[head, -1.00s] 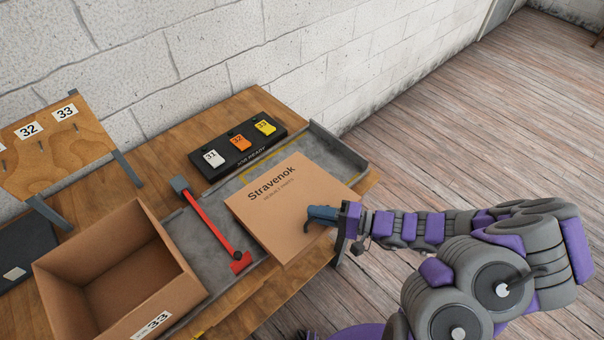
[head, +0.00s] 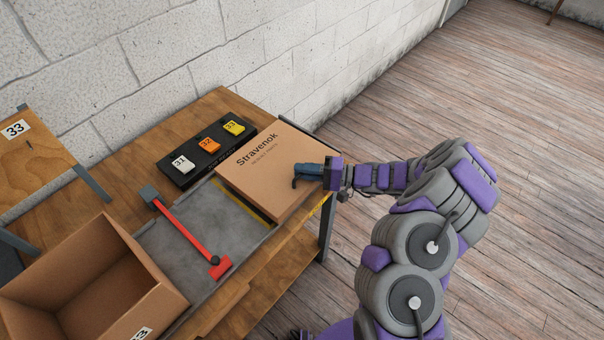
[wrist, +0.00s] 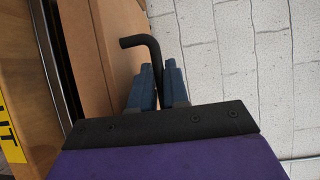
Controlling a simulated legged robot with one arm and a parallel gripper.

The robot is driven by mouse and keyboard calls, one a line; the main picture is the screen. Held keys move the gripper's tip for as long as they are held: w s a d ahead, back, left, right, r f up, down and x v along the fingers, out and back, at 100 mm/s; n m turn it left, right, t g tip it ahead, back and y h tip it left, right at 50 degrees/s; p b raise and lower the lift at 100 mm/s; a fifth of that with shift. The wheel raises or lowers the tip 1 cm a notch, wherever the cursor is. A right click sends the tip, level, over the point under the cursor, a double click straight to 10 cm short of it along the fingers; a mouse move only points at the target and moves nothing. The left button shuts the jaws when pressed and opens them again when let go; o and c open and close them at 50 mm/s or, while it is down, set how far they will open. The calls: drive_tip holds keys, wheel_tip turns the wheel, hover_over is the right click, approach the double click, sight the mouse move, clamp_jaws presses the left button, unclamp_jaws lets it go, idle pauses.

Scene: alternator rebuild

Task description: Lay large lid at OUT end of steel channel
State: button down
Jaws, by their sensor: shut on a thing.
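The large lid (head: 262,178) is a flat brown cardboard lid printed "Stravenok". In the head view it covers the right end of the steel channel (head: 180,250), beyond a yellow stripe (head: 243,202) across the channel floor. I cannot tell whether it rests on the channel or is just above it. My gripper (head: 297,173) is shut on the lid at its right side. The wrist view shows the blue fingers (wrist: 157,88) close together, with the lid's cardboard (wrist: 112,45) to their left. A dark hooked bar rises by the fingers.
A red bar with a grey end block (head: 185,230) lies across the channel left of the lid. An open cardboard box (head: 150,315) stands at the front left. A black tray (head: 160,165) with tags 31, 32 and 33 lies behind the channel.

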drive_tip(key=shift+w+a+f, duration=0.1)
drive_tip(key=shift+w+a, duration=0.1)
drive_tip(key=shift+w, duration=0.65)
drive_tip(key=shift+w+a, duration=0.35)
drive_tip(key=shift+a, duration=0.05)
wheel_tip(320, 180, down, 3)
drive_tip(key=shift+s+a+b, duration=0.1)
drive_tip(key=shift+b, duration=0.5)
drive_tip(key=shift+f, duration=0.35)
drive_tip(key=shift+d+r, duration=0.1)
drive_tip(key=shift+d, duration=0.1)
drive_tip(key=c, duration=1.1)
unclamp_jaws()
